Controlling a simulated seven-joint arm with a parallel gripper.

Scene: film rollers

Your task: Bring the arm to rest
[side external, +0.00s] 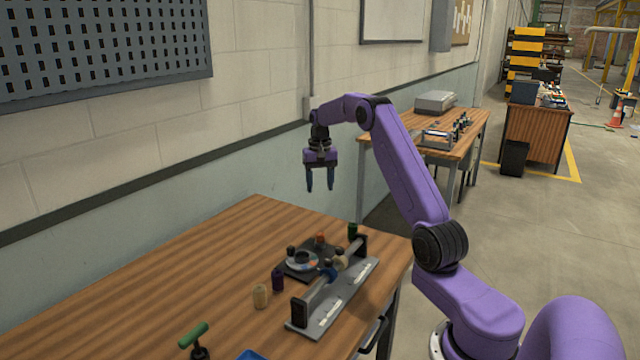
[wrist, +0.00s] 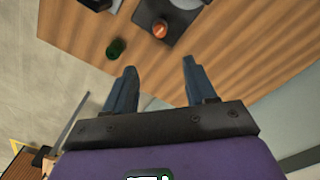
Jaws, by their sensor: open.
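My gripper (side external: 320,184) hangs high above the far edge of the wooden table, fingers pointing down, open and empty. Its two blue fingers show spread apart in the wrist view (wrist: 157,80), with nothing between them. My purple arm reaches in from the right. Below it on the table are a dark plate (side external: 300,272) with a disc and an orange-topped post (side external: 320,239), and a grey fixture (side external: 335,297) with a roller bar. A green roller (side external: 352,231) stands at the table's far right; it also shows in the wrist view (wrist: 116,48).
A dark purple roller (side external: 278,279) and a tan roller (side external: 260,296) stand left of the fixture. A green-handled tool (side external: 194,335) and a blue tray (side external: 251,355) are at the front. The table's left part is clear. A wall (side external: 130,150) runs behind; a second table (side external: 465,130) stands farther back.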

